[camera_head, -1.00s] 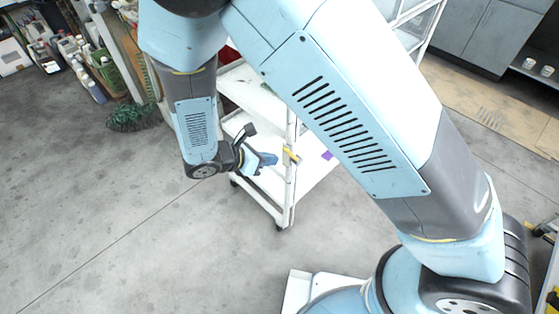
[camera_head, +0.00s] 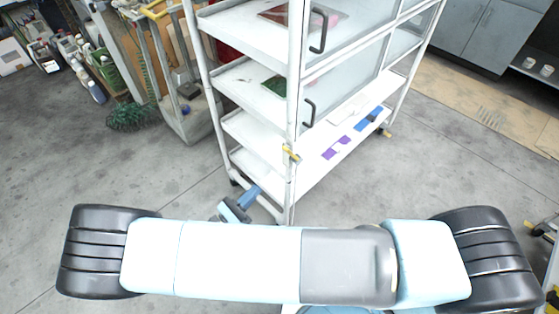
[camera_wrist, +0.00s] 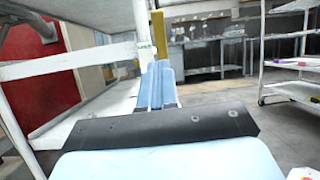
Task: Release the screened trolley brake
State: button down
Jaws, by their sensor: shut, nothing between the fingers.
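The white trolley (camera_head: 291,100) stands ahead, with clear screen panels on its right side. A small yellow lever (camera_head: 291,153) sits on its near corner post. In the wrist view, a yellow upright bar (camera_wrist: 158,35) stands beside a white post (camera_wrist: 143,35), just beyond my fingertips. My gripper (camera_head: 252,193) has blue fingers held together and empty, low at the trolley's near left side, below the lever in the head view. The fingers (camera_wrist: 160,72) point towards the yellow bar in the wrist view; I cannot tell whether they touch it. My forearm crosses the lower head view.
Trolley shelves (camera_head: 250,85) are open on the left. Purple and blue pieces (camera_head: 340,147) lie on the lower right shelf. A cleaning cart (camera_head: 180,110) and a green brush (camera_head: 130,117) stand behind left. Grey floor (camera_head: 90,180) is clear on the left.

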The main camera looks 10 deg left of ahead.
aim_at(287, 151)
jog(key=w+d+r+t, duration=0.1)
jog(key=w+d+r, duration=0.5)
jog(key=w, duration=0.3)
jog(key=shift+t, duration=0.3)
dwell(0.3)
jog(key=shift+w+d+r, duration=0.1)
jog(key=shift+d+r, duration=0.05)
jog(key=shift+w+d+r+g+y, duration=0.4)
jog(key=shift+w+r+g+y, duration=0.2)
jog(key=shift+g, duration=0.35)
jog(key=shift+w+d+r+g+y, duration=0.35)
jog(key=shift+w+r+g+y, duration=0.2)
jog(key=shift+g, duration=0.4)
